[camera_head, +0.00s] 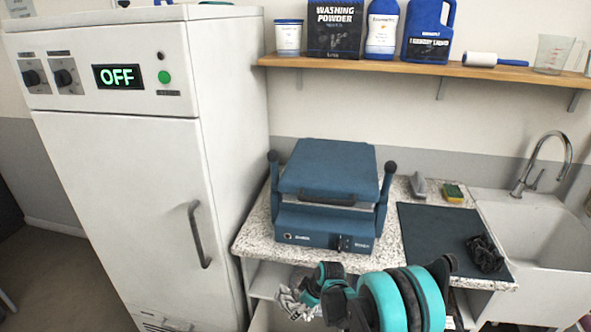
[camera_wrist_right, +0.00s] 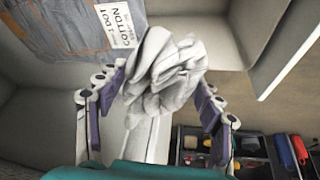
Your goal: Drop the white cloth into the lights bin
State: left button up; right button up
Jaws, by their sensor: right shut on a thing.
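In the right wrist view the white cloth (camera_wrist_right: 162,75) is a crumpled, folded bundle between the fingers of my right gripper (camera_wrist_right: 155,95), which is shut on it. The cloth is held up over pale, open-topped compartments. In the head view my right gripper (camera_head: 298,298) is at the bottom, in front of the counter, small and partly hidden by my arm. No bin label reading lights is legible, so I cannot tell which compartment is the lights bin. My left gripper is in neither view.
In the wrist view a denim-like item with a cotton label (camera_wrist_right: 118,24) lies at the upper left, pale walls (camera_wrist_right: 283,50) stand at right, and a tool tray (camera_wrist_right: 255,146) sits lower right. In the head view a blue press (camera_head: 328,175) stands on the counter beside a white cabinet (camera_head: 150,200).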

notch_tip(320, 180, down, 6)
jog(key=b, duration=0.3)
dwell(0.3)
jog(key=o, duration=0.9)
jog(key=v, duration=1.2)
